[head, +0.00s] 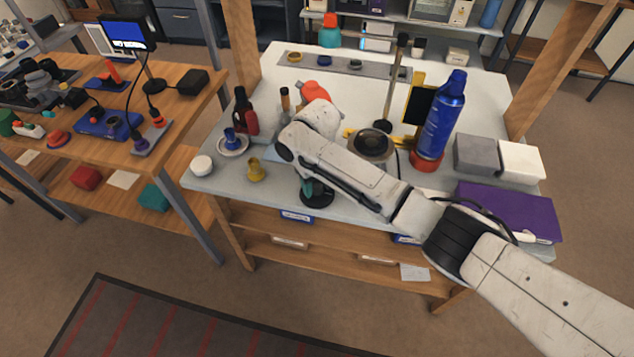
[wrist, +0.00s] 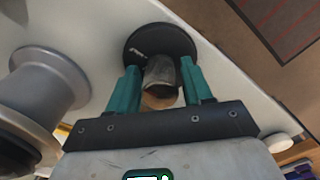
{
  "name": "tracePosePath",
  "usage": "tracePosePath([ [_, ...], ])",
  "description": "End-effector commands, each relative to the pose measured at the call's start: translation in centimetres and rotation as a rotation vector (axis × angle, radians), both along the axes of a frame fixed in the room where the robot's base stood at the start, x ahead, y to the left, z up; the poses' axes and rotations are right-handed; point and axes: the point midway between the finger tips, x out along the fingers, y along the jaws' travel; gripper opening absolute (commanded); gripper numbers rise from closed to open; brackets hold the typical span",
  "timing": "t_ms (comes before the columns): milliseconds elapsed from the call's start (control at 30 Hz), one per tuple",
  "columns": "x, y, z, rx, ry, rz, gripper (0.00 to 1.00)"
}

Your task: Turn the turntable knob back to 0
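The turntable knob (wrist: 160,72) is a worn grey grip on a round black dial (wrist: 150,38), at the front edge of the bench. In the head view the dial (head: 317,196) shows below my arm. My gripper (wrist: 160,68) has teal fingers on both sides of the knob, and they appear to touch it. In the head view my gripper (head: 307,187) is mostly hidden by my own arm. The turntable (head: 371,143) appears to be the dark round platform behind my arm. The dial's 0 mark and the knob's pointer cannot be made out.
A blue spray can (head: 442,115), grey block (head: 476,154), white block (head: 520,161) and purple case (head: 507,210) stand on the right. A yellow piece (head: 256,170), white cap (head: 202,165) and saucer (head: 233,146) stand left of my gripper.

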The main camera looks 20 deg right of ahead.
Motion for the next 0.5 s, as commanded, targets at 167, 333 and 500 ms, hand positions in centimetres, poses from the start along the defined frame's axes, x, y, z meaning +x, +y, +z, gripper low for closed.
tracePosePath([
  [167, 0.00, 0.00, 0.01, 0.000, 0.000, 0.000, 0.32],
  [333, 0.00, 0.00, 0.02, 0.000, 0.000, 0.000, 0.16],
  [500, 0.00, -0.01, 0.02, 0.000, 0.000, 0.000, 0.05],
])
